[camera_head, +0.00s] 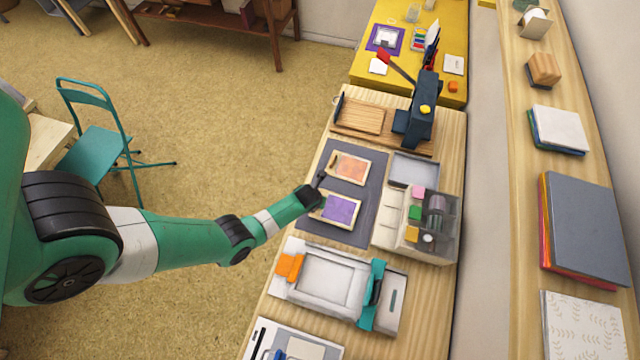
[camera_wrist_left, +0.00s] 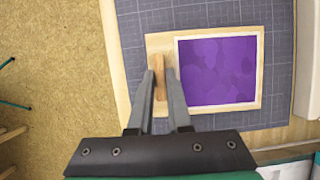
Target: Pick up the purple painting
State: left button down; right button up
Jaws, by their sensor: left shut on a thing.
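The purple painting (camera_head: 341,208) has a pale wooden border and appears to lie on the dark grey mat (camera_head: 310,224) on the workbench. In the left wrist view the purple painting (camera_wrist_left: 216,70) has a wide wooden margin at its left with a raised wooden strip (camera_wrist_left: 158,86). My left gripper (camera_wrist_left: 160,78) is shut on that strip, one finger on each side. In the head view my left gripper (camera_head: 319,185) is at the painting's upper left side, and the arm hides part of that corner. My right gripper is not in view.
A framed orange painting (camera_head: 351,166) lies on the mat just behind. A clear organizer box (camera_head: 418,226) stands at the right. A white tray device with orange and teal parts (camera_head: 330,284) is in front. A dark press (camera_head: 421,112) stands behind.

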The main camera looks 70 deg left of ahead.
pick_arm(q)
jog(key=s+d+r+p, duration=0.8)
jog(key=s+r+p, duration=0.3)
jog(key=shift+s+r, duration=0.3)
jog(key=shift+r, duration=0.1)
